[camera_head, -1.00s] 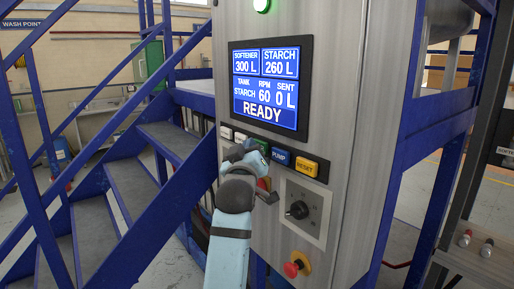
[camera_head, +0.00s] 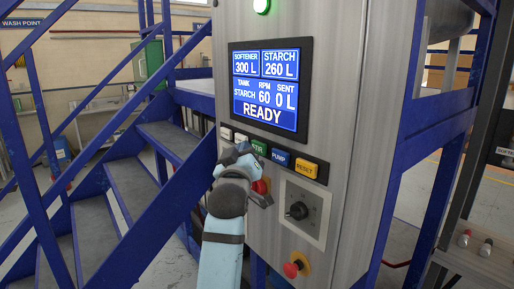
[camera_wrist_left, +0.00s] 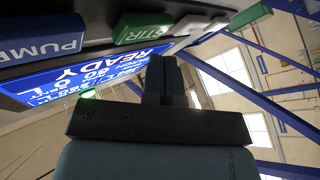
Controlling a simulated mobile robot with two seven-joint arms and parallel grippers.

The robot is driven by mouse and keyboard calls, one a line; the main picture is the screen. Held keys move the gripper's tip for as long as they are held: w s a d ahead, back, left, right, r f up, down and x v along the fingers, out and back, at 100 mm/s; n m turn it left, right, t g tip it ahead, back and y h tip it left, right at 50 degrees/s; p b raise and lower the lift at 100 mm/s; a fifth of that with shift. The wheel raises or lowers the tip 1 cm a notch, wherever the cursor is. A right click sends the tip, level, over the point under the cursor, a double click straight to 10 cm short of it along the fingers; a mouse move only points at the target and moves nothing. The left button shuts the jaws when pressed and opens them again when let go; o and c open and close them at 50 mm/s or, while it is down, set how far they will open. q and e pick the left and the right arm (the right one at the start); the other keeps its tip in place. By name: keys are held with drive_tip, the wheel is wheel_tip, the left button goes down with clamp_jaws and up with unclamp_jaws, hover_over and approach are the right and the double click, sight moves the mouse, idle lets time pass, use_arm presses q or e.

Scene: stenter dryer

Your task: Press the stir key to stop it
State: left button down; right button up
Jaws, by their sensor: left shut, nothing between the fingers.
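The green STIR key (camera_head: 259,147) sits in the key row under the screen, partly covered on its left by my left gripper (camera_head: 243,151). The left wrist view shows the STIR key (camera_wrist_left: 145,27) upside down near the top. My left gripper's fingers (camera_wrist_left: 164,62) are shut and empty, just below that key in the wrist picture; I cannot tell the exact gap to the panel. The screen (camera_head: 269,88) reads STARCH, RPM 60, SENT 0 L and READY. My right gripper is not in view.
The blue PUMP key (camera_head: 280,157) and yellow RESET key (camera_head: 306,166) lie right of STIR. White keys (camera_head: 226,133) lie left. A rotary knob (camera_head: 298,210) and a red button (camera_head: 292,269) are lower down. Blue stairs (camera_head: 150,190) stand left of the cabinet.

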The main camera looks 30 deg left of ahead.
use_arm(q)
drive_tip(key=shift+s+a+p, duration=0.2)
drive_tip(key=shift+s+a, duration=0.1)
drive_tip(key=shift+s, duration=0.45)
drive_tip(key=shift+s+a+p, duration=0.25)
drive_tip(key=shift+s+a, duration=0.1)
drive_tip(key=shift+s, duration=0.45)
drive_tip(key=shift+s+a+p, duration=0.2)
drive_tip(key=shift+s+a, duration=0.1)
drive_tip(key=shift+s, duration=0.45)
